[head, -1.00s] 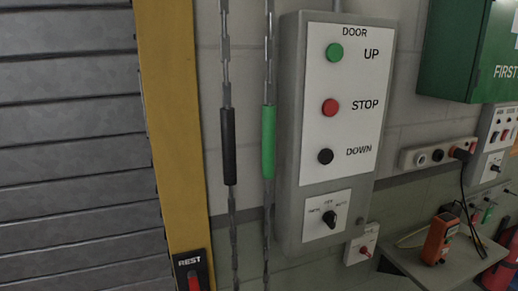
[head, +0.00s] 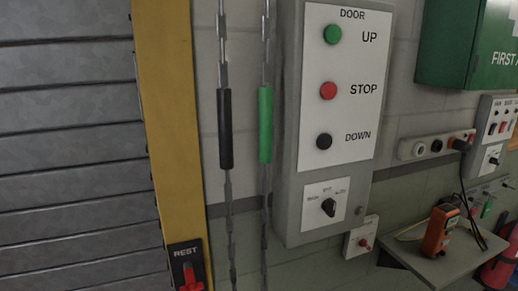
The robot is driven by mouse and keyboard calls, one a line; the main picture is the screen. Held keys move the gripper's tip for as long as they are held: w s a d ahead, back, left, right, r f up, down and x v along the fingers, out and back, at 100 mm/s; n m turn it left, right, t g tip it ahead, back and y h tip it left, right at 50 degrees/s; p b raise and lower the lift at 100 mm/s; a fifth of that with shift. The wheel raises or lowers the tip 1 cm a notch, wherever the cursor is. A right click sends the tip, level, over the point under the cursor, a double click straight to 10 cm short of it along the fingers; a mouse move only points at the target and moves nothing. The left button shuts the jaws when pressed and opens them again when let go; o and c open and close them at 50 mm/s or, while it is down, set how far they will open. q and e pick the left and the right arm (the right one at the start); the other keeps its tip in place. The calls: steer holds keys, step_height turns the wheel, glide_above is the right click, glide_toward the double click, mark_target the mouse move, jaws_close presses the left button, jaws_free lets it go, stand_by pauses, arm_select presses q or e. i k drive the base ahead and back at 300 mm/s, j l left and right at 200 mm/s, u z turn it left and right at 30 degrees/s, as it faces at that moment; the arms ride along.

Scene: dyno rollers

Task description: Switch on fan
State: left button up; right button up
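No fan shows in the head view, and no switch that I can read as a fan switch. A grey door control box (head: 284,150) hangs on the wall, with a green UP button (head: 333,35), a red STOP button (head: 328,91) and a black DOWN button (head: 324,141). A black rotary knob (head: 329,207) sits below them. At the right edge a small grey panel (head: 494,126) carries several small switches and a dark knob (head: 494,161); its labels are too small to read. Neither of my grippers is in view.
A ribbed shutter (head: 70,150) and yellow post (head: 170,120) stand at left. Two chains with black (head: 226,128) and green (head: 265,124) sleeves hang beside the box. A red-knobbed box (head: 361,238), socket strip (head: 425,148), shelf (head: 430,268) with orange meter (head: 438,231), and first aid cabinet (head: 450,45) are right.

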mark_target(491, 131)
steer(key=z, duration=1.45)
steer(key=i+l, duration=0.55)
steer(key=i, duration=0.15)
steer(key=i+l+z, duration=0.1)
steer(key=i+l, duration=0.95)
steer(key=i, duration=0.3)
